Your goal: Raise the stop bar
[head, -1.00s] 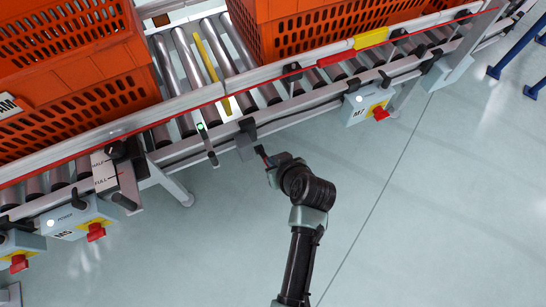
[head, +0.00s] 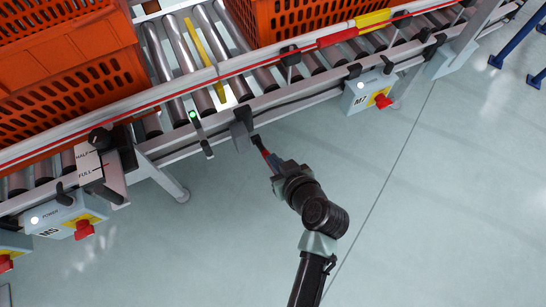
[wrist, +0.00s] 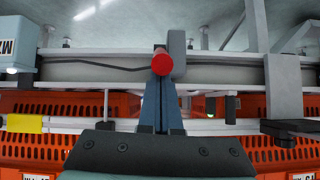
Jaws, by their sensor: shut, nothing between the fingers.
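A yellow bar (head: 205,58), which looks like the stop bar, lies across the conveyor between the rollers, low among them. A grey block (head: 241,132) on the near rail below it carries a dark lever with a red end (head: 265,153). The red knob (wrist: 162,62) shows in the wrist view beside the grey block (wrist: 178,55). My gripper (head: 272,163) is shut and empty, its fingertips at the red end.
Orange totes stand on the rollers at left (head: 70,75) and right (head: 300,15) of the bar. Control box M7 (head: 368,92) hangs at right, box M5 (head: 65,215) at left. A HALF/FULL panel (head: 90,165) stands on the rail. Floor in front is clear.

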